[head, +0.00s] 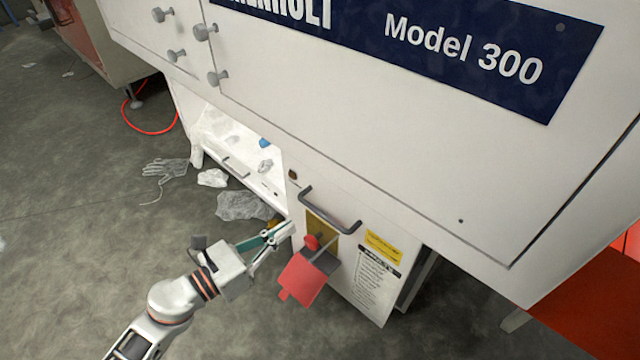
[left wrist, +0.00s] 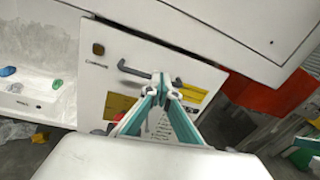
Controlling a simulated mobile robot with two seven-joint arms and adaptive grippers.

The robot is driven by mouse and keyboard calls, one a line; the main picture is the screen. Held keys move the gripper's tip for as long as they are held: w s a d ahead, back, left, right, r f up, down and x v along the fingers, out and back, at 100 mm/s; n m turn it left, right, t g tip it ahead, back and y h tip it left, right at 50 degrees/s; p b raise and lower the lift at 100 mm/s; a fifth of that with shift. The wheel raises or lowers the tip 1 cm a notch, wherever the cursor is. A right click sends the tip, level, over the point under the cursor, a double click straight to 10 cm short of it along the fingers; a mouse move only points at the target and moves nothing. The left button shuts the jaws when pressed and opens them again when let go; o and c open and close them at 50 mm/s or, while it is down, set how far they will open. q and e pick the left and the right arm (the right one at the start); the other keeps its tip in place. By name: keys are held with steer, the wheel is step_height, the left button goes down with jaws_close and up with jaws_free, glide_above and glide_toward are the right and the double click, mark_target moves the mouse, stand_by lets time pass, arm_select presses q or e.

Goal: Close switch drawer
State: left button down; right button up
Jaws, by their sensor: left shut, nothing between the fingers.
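The switch drawer (head: 345,285) is the white front under the machine's right part, with a dark bar handle (head: 330,212), yellow labels and a red switch (head: 312,242). A dark gap shows along its right edge; how far it stands out is hard to judge. The drawer front also shows in the left wrist view (left wrist: 125,75), its handle (left wrist: 133,71) partly behind my fingertips. My left gripper (head: 286,229) is shut and empty, its tips near the front's left edge in the head view. Whether they touch is unclear. My right gripper is not in view.
An open white compartment (head: 225,135) with small scraps lies left of the drawer. A grey glove (head: 166,168) and crumpled film (head: 245,206) lie on the floor. The large white housing (head: 420,130) overhangs the drawer. A red surface (head: 585,300) stands at right.

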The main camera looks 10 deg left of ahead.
arm_select(q)
steer(key=a+t+y, duration=0.1)
steer(key=a, duration=0.1)
glide_toward(327, 185)
steer(key=shift+m, duration=0.4)
steer(key=x, duration=0.5)
steer(key=shift+w+d, duration=0.2)
steer(key=shift+d, duration=0.05)
steer(key=shift+w+d, duration=0.4)
steer(key=shift+w, duration=0.1)
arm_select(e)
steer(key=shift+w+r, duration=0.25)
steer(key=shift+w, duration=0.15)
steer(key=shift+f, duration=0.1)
